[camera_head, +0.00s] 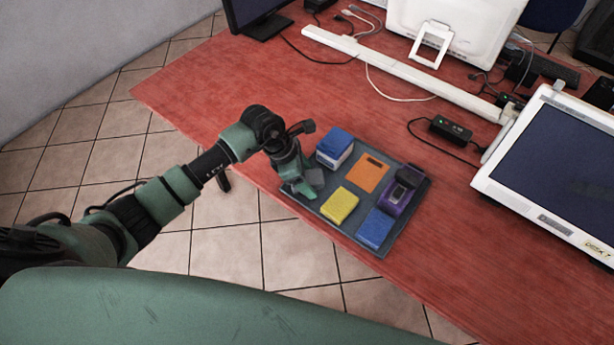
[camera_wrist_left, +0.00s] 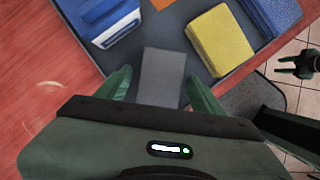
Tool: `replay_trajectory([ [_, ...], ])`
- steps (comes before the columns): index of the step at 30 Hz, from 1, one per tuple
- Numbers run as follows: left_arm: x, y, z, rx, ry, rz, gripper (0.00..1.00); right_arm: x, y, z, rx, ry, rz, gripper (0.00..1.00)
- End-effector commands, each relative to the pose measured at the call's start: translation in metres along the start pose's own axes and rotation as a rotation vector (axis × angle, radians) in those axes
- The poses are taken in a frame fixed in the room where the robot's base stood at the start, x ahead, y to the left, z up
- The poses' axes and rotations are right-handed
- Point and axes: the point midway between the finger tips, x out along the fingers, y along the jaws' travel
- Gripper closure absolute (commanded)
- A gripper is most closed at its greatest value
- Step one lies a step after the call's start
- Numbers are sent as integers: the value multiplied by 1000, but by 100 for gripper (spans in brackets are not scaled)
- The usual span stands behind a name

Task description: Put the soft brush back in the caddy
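A dark grey tray (camera_head: 345,230), which seems to be the caddy, lies at the table's near edge. It carries several coloured items, and I cannot tell for certain which is the soft brush. My left gripper (camera_head: 305,188) is low over the tray's left corner. In the left wrist view its fingers (camera_wrist_left: 162,92) are apart, one on each side of a grey block (camera_wrist_left: 162,72), with gaps showing. What looks like my right gripper (camera_wrist_left: 288,65) shows over the floor, its two prongs apart.
A blue-and-white box (camera_head: 335,148), an orange pad (camera_head: 367,175), a yellow block (camera_head: 340,206), a blue block (camera_head: 375,229) and a purple-and-black item (camera_head: 399,190) are on the tray. A monitor (camera_head: 560,165), cables and a black adapter (camera_head: 450,129) lie beyond. The red table (camera_head: 480,260) is clear right of the tray.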

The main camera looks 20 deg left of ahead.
Motion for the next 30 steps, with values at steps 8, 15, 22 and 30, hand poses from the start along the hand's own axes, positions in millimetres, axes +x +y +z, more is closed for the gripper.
replay_trajectory([
  [8,-23,2,1,3,-1,4,33,0,-2,0,0,0,-2,64],
  [15,-75,2,0,2,0,5,33,7,-2,1,0,0,-2,64],
  [22,-112,1,1,2,0,2,33,12,-2,1,0,0,-2,64],
  [30,-124,0,2,0,-1,0,33,13,0,2,-1,0,1,64],
])
